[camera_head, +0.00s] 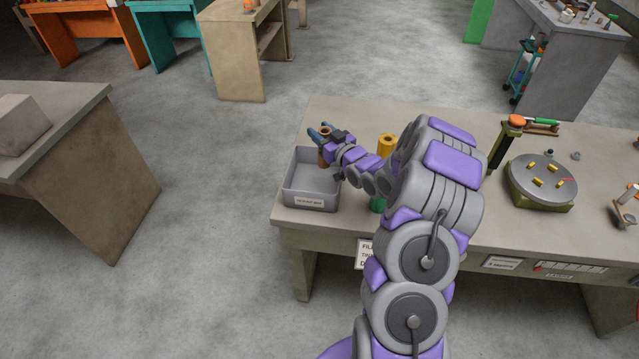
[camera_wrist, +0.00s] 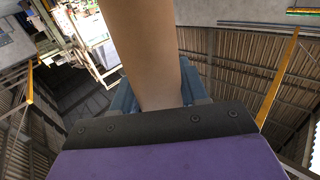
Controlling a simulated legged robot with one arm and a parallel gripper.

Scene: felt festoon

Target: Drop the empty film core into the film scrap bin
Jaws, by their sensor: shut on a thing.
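The film core is a brown cardboard-like tube (camera_head: 324,156) with an open round top. My gripper (camera_head: 321,133) is shut on it and holds it roughly upright. In the wrist view the tube (camera_wrist: 140,50) fills the upper middle between my blue fingers (camera_wrist: 158,98). The film scrap bin is a grey open-topped box (camera_head: 309,202) with a label on its front, at the left end of the workbench. The tube shows over the bin's back right part in the head view. Its lower end appears close to or below rim height; I cannot tell exactly. The visible bin floor looks bare.
The bin stands on a beige workbench (camera_head: 470,228). A yellow roll (camera_head: 387,143) and a green item (camera_head: 377,204) are partly hidden behind my arm. A round turntable (camera_head: 541,181) stands to the right. Bare floor lies left of the bench, before another table (camera_head: 75,110).

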